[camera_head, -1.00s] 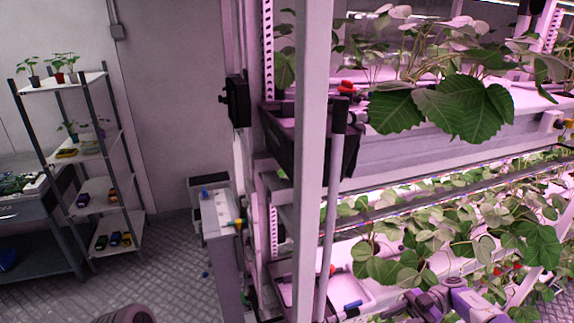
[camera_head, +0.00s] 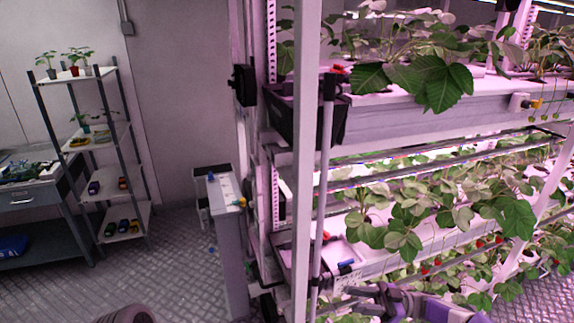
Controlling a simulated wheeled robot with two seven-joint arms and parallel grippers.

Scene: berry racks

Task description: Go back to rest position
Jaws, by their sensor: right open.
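My right gripper (camera_head: 385,302) shows at the bottom edge, right of centre, in grey and purple. It is open, and no object shows between its jaws. It is in front of the lower part of the berry rack (camera_head: 306,150), near a white tray (camera_head: 345,252). The picture does not show whether it touches the rack. My left gripper is not in view.
Leafy berry plants (camera_head: 430,80) overhang the rack's upper level, and red berries hang lower down. A black bin (camera_head: 300,118) is mounted at the rack's end. A grey stand (camera_head: 226,240) and a small shelf (camera_head: 92,196) stand left.

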